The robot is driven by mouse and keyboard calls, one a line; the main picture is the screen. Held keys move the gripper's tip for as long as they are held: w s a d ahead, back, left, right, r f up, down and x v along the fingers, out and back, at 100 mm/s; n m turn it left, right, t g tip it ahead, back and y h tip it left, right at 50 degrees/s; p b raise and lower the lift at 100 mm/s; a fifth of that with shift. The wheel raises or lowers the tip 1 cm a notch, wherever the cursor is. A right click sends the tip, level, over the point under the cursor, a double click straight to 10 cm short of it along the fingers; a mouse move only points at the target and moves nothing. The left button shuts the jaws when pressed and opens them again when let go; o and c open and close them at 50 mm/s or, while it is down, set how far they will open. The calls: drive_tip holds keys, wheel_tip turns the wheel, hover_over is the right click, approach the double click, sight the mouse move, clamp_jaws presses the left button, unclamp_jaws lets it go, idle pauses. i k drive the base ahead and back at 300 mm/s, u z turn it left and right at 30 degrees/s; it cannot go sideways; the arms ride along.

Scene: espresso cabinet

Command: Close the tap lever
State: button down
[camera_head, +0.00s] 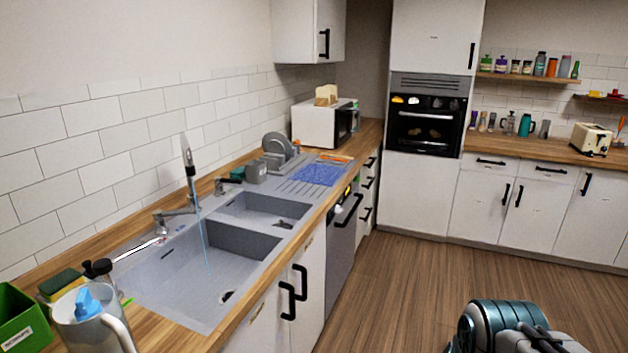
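The chrome tap (176,218) stands at the back edge of the grey double sink (165,295). A slim upright silver piece with a dark lower end (187,158) rises above it; I cannot tell for sure whether this is the lever or part of the spout. A thin blue stream of water (205,245) falls into the near basin, so the tap is running. Part of my arm, teal and grey, shows at the bottom right, well away from the sink. My gripper's fingertips do not show.
A jug (92,325), a sponge (62,284) and a green box (20,318) crowd the near counter. A second, dark-handled fitting (228,184) stands farther along the sink. A blue mat (318,174) lies on the drainer. The wooden floor (405,285) is clear.

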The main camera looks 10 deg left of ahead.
sight(218, 179)
drive_tip(key=z, duration=0.4)
drive_tip(key=i, duration=2.2)
drive_tip(key=u, duration=1.05)
drive_tip(key=i, duration=0.85)
drive_tip(key=u, duration=1.2)
drive_tip(key=i, duration=0.3)
drive_tip(key=u, duration=0.25)
